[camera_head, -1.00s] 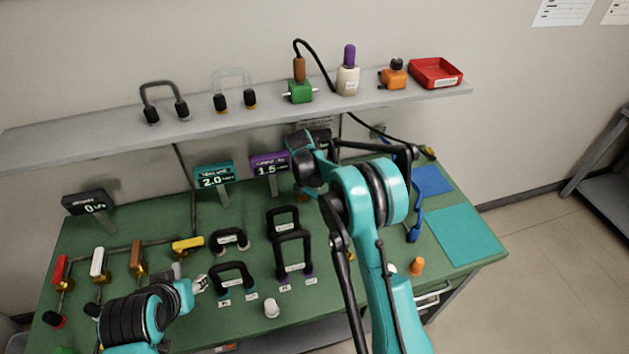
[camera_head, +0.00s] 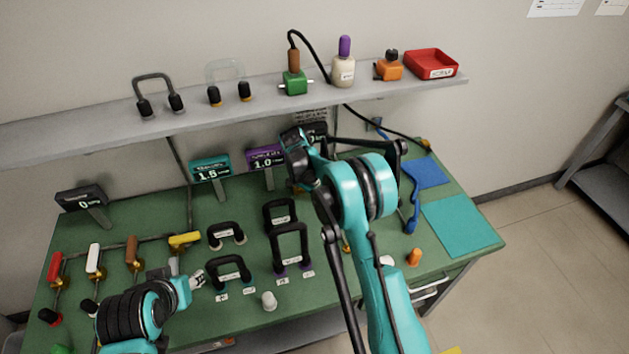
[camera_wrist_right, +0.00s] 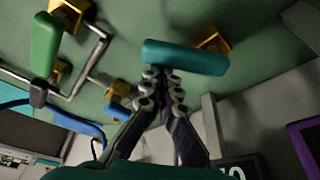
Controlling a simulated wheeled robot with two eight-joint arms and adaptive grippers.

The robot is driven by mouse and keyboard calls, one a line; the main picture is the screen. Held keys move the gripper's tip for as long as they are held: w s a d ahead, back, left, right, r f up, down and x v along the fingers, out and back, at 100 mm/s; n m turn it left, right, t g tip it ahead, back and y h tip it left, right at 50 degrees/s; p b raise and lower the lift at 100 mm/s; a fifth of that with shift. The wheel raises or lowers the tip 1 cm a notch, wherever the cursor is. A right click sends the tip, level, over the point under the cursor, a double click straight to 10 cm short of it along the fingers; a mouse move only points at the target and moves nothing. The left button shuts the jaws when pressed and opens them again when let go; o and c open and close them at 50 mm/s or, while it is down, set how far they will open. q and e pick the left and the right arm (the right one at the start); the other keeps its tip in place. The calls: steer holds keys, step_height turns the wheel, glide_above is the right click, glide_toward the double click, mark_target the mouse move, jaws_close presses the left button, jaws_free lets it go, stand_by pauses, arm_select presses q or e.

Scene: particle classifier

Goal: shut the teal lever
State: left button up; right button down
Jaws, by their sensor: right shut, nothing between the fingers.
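The teal lever (camera_wrist_right: 185,57) shows in the right wrist view as a teal bar handle beside a brass valve body (camera_wrist_right: 212,38). My right gripper (camera_wrist_right: 162,72) is shut and empty, its fingertips at the handle's near edge; I cannot tell if they touch it. In the head view my right arm (camera_head: 345,190) hides the lever. My left gripper (camera_head: 195,280) is over the left part of the bench, its fingers too small to read. A teal display (camera_head: 210,171) reads 1.5 and a purple display (camera_head: 265,158) reads about 1.0.
Red, white, brown and yellow levers line the bench's left side. A shelf (camera_head: 200,112) runs above the bench. A teal mat (camera_head: 462,227) lies at right.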

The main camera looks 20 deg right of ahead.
mark_target(308, 189)
steer(key=m, duration=0.1)
steer(key=s+a+m+g, duration=0.1)
steer(key=m, duration=0.1)
steer(key=shift+a, duration=0.2)
steer(key=shift+s+a+b, duration=0.4)
steer(key=shift+a, duration=0.35)
